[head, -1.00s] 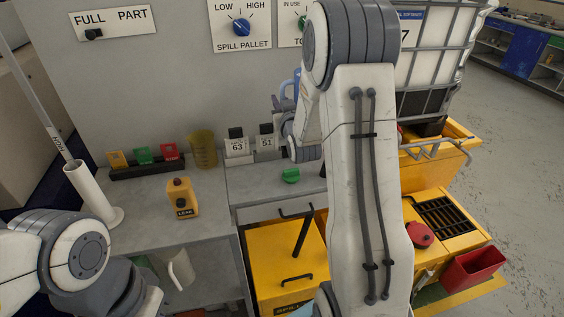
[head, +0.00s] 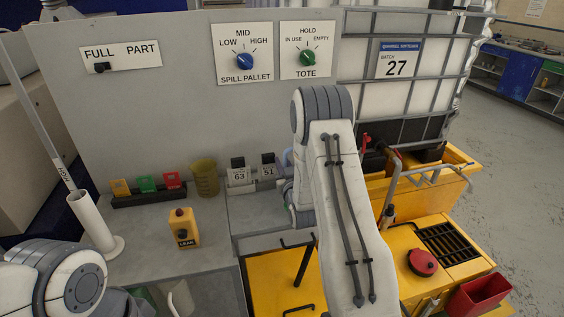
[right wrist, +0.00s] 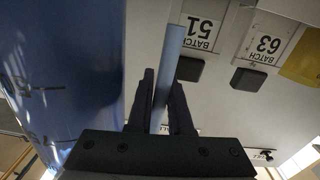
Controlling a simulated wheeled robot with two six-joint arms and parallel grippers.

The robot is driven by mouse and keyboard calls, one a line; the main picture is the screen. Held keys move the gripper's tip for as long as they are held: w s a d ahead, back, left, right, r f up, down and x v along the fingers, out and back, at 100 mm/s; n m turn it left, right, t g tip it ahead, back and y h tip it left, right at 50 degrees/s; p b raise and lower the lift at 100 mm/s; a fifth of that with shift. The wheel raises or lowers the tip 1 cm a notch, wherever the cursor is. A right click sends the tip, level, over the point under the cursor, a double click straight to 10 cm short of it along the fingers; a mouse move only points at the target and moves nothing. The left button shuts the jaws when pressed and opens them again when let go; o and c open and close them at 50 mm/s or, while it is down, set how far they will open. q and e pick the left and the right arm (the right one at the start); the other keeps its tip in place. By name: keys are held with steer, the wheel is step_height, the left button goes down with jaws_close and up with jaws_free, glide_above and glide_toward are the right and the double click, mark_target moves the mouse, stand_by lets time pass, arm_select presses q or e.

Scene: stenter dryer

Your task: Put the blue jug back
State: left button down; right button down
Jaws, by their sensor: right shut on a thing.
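The blue jug fills the left of the right wrist view (right wrist: 75,75), very close to the camera. Its slim blue handle (right wrist: 168,75) runs between the two dark fingers of my right gripper (right wrist: 162,82), which is shut on it. In the head view only a sliver of the blue jug (head: 287,158) shows beside the batch cards; my right arm hides the rest and the gripper. I cannot tell whether the jug touches the counter. My left arm shows at the lower left of the head view, its gripper out of sight.
Batch cards 63 (head: 239,175) and 51 (head: 268,168), an amber beaker (head: 205,178) and a rack of coloured tags (head: 148,190) line the back panel. A yellow leak box (head: 184,228) stands on the counter (head: 140,245). The caged tote (head: 405,65) is at right.

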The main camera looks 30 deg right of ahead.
steer(key=shift+r, duration=0.1)
steer(key=c, duration=0.8)
jaws_free()
steer(key=shift+f, duration=0.2)
steer(key=shift+c, duration=0.2)
steer(key=shift+r, duration=0.1)
steer(key=shift+s, duration=0.1)
steer(key=b+v, duration=0.3)
steer(key=v, duration=0.5)
steer(key=shift+p+v, duration=1.9)
steer(key=shift+p, duration=1.95)
